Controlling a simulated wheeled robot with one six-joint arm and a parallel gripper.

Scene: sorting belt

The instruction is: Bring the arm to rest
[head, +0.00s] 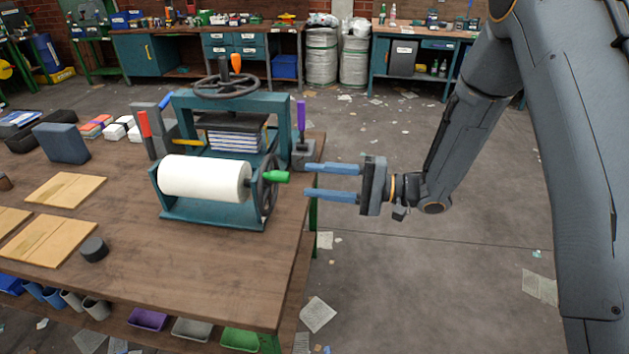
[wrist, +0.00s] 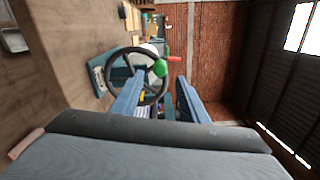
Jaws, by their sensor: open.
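My gripper (head: 332,182) is open and empty, with its two blue fingers pointing left in the head view. It hangs just off the right edge of the wooden table, beside the teal roller stand. In the wrist view my gripper (wrist: 158,100) reaches toward a dark handwheel (wrist: 116,62) with a green knob (wrist: 159,69). The same handwheel (head: 266,196) and green knob (head: 276,177) show in the head view, close to the left of the fingertips. I cannot tell from the frames whether a finger touches the wheel; a small gap shows at the knob.
The wooden table (head: 190,284) carries a white roll (head: 205,178), a teal press (head: 228,103) with a top wheel, a purple-handled lever (head: 301,120), boards and a dark puck (head: 94,248). Coloured bins sit below. The floor (head: 440,270) right of the table is open, with scattered papers.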

